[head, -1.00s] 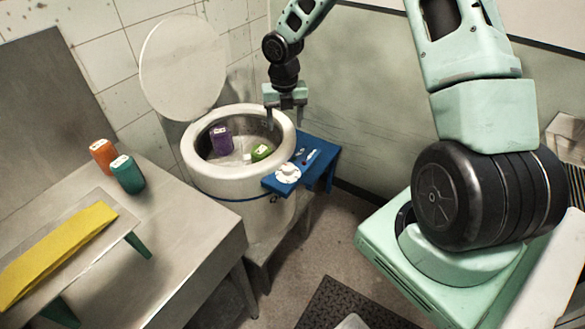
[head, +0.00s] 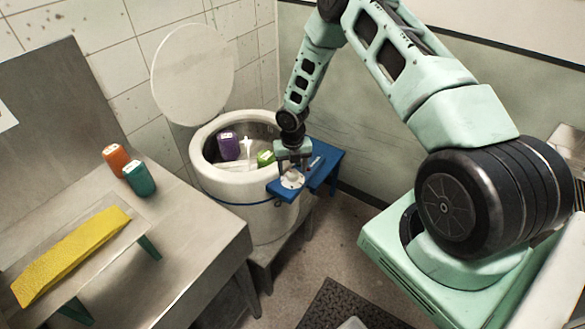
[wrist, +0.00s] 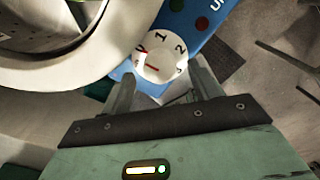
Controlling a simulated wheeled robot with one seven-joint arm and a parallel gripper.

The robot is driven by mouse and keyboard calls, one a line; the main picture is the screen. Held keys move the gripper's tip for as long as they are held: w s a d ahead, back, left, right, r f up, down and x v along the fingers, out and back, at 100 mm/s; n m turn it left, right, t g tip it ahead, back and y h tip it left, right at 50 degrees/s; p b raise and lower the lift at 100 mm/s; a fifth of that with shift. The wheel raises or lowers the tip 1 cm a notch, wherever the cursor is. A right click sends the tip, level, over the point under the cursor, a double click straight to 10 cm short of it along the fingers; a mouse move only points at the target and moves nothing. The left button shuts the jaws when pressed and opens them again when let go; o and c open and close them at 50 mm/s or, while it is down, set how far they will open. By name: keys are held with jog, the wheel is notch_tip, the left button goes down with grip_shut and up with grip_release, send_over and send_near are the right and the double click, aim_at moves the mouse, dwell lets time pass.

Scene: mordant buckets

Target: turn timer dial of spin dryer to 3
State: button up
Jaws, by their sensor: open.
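The spin dryer (head: 240,187) is a round, pale tub with its lid (head: 192,68) standing open behind it. A blue control panel (head: 325,168) juts from its right side. The white timer dial (head: 291,181) sits on the panel's near end. My gripper (head: 294,170) is over the dial, open. In the wrist view its fingers (wrist: 161,76) stand either side of the dial's near part; contact cannot be told.
A purple container (head: 228,146) and a green one (head: 265,158) are inside the tub. Orange (head: 116,158) and teal (head: 139,178) containers and a yellow strip (head: 72,255) are on the left bench. The tub's rim (wrist: 95,70) is close left of my gripper.

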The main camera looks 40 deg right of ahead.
jog(key=shift+f, duration=1)
jog(key=c, duration=1)
